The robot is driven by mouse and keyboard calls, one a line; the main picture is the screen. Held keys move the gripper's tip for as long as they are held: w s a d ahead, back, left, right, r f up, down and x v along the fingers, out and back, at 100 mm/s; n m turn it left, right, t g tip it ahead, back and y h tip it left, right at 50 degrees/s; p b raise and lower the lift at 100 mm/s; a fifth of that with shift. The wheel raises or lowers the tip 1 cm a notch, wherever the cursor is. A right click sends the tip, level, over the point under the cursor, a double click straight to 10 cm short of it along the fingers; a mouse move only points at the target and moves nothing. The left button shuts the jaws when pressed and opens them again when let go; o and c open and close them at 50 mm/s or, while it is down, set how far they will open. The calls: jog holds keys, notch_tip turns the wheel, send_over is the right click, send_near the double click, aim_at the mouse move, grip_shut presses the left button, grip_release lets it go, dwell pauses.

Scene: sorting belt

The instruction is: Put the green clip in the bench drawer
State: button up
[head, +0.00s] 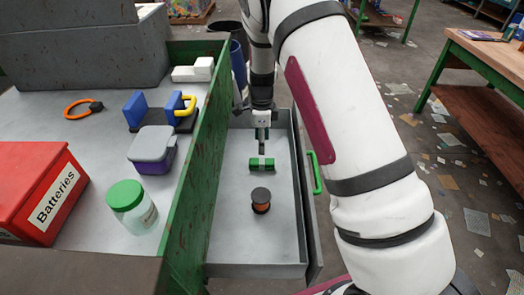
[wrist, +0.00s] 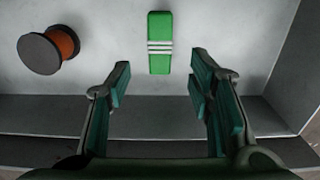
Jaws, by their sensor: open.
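The green clip (head: 262,165), with pale bands across its middle, lies on the floor of the open bench drawer (head: 232,225). In the wrist view the clip (wrist: 160,42) lies lengthwise, just beyond and between my fingertips, touching neither. My gripper (head: 262,145) is over the drawer beside the clip. In the wrist view its two fingers (wrist: 158,75) are spread wide with nothing between them.
A dark spool with orange winding (head: 261,200) stands in the drawer near the clip.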

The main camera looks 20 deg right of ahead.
jog(key=shift+r, duration=1.35)
jog(key=s+a+r+n+y, duration=0.1)
jog(key=s+r+n, duration=0.9)
jog(key=s+r, duration=0.9)
jog(key=s+r+n, duration=0.2)
jog(key=s+n, duration=0.3)
jog(key=s, duration=0.6)
jog(key=s+r+n+t+h, duration=0.1)
jog(key=s+r+n, duration=0.2)
jog(key=s+n, duration=0.3)
jog(key=s+d, duration=0.1)
jog(key=s, duration=0.4)
jog(key=shift+s+n+t, duration=0.3)
